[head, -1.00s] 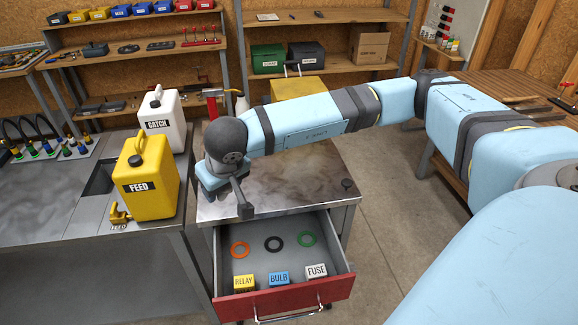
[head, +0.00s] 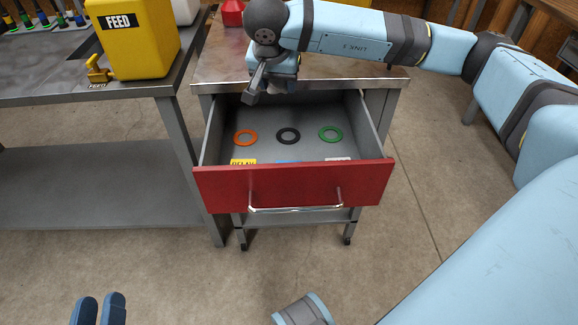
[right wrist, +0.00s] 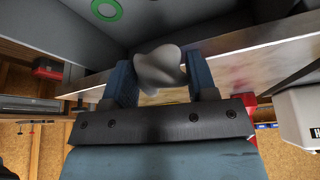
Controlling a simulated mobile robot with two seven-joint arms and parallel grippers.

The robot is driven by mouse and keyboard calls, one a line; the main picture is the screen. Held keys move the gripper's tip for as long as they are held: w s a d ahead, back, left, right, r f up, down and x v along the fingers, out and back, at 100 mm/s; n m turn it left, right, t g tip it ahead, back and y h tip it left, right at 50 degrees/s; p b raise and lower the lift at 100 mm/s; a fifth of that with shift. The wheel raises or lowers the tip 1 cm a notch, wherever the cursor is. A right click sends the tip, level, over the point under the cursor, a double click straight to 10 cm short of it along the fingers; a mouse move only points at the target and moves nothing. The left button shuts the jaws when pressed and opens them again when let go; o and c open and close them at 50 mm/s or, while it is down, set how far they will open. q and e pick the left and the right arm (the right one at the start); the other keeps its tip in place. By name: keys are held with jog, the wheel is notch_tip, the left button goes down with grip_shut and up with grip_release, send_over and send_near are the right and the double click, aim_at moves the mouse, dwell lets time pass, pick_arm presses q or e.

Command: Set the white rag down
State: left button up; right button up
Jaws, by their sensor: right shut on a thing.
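My right gripper (right wrist: 161,82) is shut on the white rag (right wrist: 158,66), a small crumpled pale cloth between its two blue fingers in the right wrist view. In the head view the right gripper (head: 268,84) hangs over the rear edge of the open drawer, by the cabinet top's front edge. The rag is mostly hidden there behind the wrist. I cannot tell whether it touches any surface. My left gripper (head: 100,309) shows only its blue fingertips at the bottom left, with a narrow gap between them.
A yellow FEED jug (head: 140,45) stands on the left bench.

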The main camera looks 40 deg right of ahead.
jog(key=f+b, duration=0.1)
jog(key=d+f+m+b, duration=0.1)
jog(key=f, duration=0.1)
jog(key=shift+f, duration=0.1)
jog(key=shift+d+f+b, duration=0.15)
jog(key=shift+f+b, duration=0.25)
jog(key=shift+b, duration=0.15)
notch_tip(320, 180, down, 4)
jog(key=b, duration=0.4)
send_near(290, 137)
jog(key=f, duration=0.2)
jog(key=a+f, duration=0.1)
jog(key=f, duration=0.2)
jog(key=shift+s+a, duration=0.1)
jog(key=w+d+b, duration=0.1)
jog(key=w+d+f, duration=0.1)
jog(key=d, duration=0.1)
jog(key=shift+w+d+b, duration=0.2)
jog(key=shift+b, duration=0.2)
jog(key=shift+f, duration=0.15)
pick_arm(q)
notch_tip(290, 137, down, 8)
jog(key=d+m+g+h, duration=0.1)
jog(key=g, duration=0.1)
jog(key=shift+s+d+f, duration=0.15)
jog(key=shift+s+d, duration=0.05)
jog(key=shift+s, duration=0.05)
pick_arm(e)
jog(key=shift+s+a, duration=0.1)
jog(key=o, duration=1)
